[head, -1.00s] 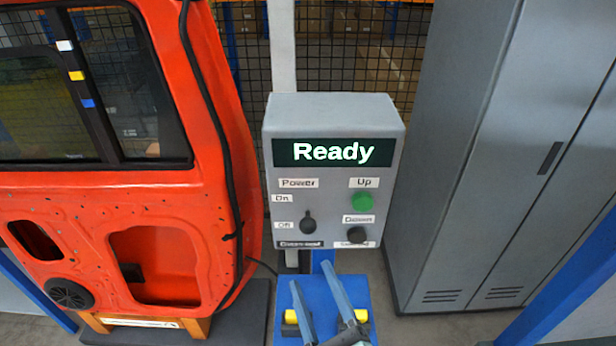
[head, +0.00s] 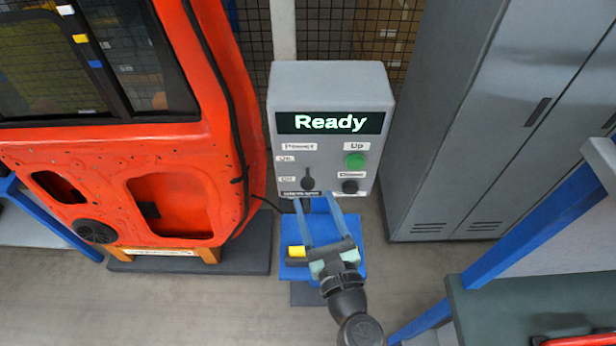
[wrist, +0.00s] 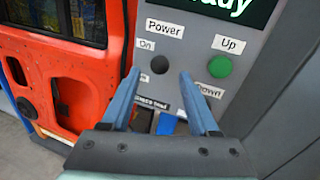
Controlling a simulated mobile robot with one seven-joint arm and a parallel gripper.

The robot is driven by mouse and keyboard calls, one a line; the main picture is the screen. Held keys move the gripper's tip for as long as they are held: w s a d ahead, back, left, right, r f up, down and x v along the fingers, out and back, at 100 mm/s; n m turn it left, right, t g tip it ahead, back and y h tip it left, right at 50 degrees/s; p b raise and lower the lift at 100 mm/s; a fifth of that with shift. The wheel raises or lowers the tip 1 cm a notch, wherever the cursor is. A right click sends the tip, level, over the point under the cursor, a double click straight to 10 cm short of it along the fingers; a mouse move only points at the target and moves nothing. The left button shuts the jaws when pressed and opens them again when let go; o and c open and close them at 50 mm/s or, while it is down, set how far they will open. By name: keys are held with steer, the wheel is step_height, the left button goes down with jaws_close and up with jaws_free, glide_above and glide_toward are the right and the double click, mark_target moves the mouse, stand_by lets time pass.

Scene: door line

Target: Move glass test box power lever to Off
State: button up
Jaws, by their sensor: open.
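The grey test box (head: 330,78) stands upright with a lit "Ready" display. Its Power lever (head: 308,183) has a black knob on the lower left of the face, below the On label and beside the Off label in the head view. In the wrist view the knob (wrist: 159,64) appears between the two labels, so its exact setting is hard to judge. My gripper (head: 316,198) is open and empty, its blue fingers pointing at the box's lower part. In the wrist view the fingertips (wrist: 160,74) flank the knob's picture position; contact cannot be told.
A green Up button (head: 355,161) and a black Down button (head: 350,186) sit right of the lever. An orange car door (head: 225,150) stands at left, a grey cabinet (head: 470,130) at right.

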mark_target(310, 189)
steer(key=shift+p+x, duration=0.3)
steer(key=shift+x, duration=2.5)
steer(key=shift+c, duration=0.2)
jaws_close()
